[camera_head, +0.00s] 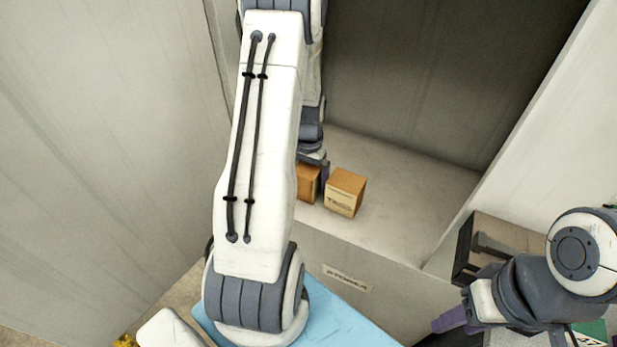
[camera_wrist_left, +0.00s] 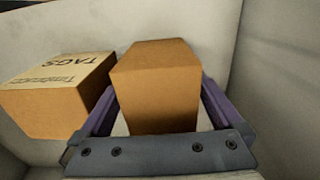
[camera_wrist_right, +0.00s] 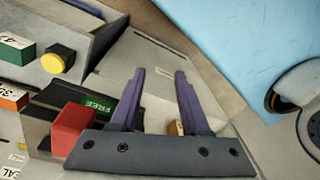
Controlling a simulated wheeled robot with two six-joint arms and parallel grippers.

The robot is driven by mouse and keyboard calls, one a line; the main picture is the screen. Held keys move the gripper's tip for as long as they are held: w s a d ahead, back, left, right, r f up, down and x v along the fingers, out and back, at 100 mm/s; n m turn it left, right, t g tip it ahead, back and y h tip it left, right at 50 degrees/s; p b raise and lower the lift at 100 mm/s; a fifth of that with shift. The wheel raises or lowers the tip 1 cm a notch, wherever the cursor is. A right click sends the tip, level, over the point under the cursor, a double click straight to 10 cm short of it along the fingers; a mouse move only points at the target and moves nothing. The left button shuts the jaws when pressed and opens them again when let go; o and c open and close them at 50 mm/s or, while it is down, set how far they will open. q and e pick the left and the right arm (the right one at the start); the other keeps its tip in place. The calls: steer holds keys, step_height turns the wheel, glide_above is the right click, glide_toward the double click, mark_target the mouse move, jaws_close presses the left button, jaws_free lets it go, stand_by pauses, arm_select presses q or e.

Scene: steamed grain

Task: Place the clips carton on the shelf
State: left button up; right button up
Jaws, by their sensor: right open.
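A plain brown carton (camera_wrist_left: 155,85), taken as the clips carton, sits between the purple fingers of my left gripper (camera_wrist_left: 158,95). The fingers press along both its sides, and no label on it shows. In the head view this carton (camera_head: 307,184) is partly hidden by my left arm. It is at the shelf (camera_head: 415,190), low over or on its surface; I cannot tell which. My right gripper (camera_wrist_right: 160,75) is open and empty, away from the shelf at the lower right of the head view (camera_head: 448,318).
A carton marked TAGS (camera_head: 345,192) stands close beside the held carton; it also shows in the left wrist view (camera_wrist_left: 55,95). Shelf to its right is bare. Walls close in the shelf. A blue surface (camera_head: 345,315) lies below. The right wrist view shows a red block (camera_wrist_right: 72,128) and bins.

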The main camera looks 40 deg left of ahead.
arm_select(q)
steer(key=shift+r, duration=0.1)
step_height(320, 180, up, 12)
steer(key=shift+r+b, duration=0.1)
steer(key=shift+b, duration=0.3)
steer(key=s+d+r+m, duration=0.2)
steer(key=d+m, duration=0.1)
steer(key=d, duration=0.9)
steer(key=s+d+r+m, duration=0.2)
steer(key=d, duration=0.9)
steer(key=s+d+m, duration=0.2)
steer(key=s+d, duration=0.2)
steer(key=s, duration=0.3)
steer(key=s+d+m+h, duration=0.1)
steer(key=s+d+m, duration=0.2)
steer(key=s+d, duration=0.2)
steer(key=s, duration=0.2)
steer(key=shift+s+d, duration=0.25)
steer(key=shift+s, duration=0.05)
steer(key=shift+r, duration=0.1)
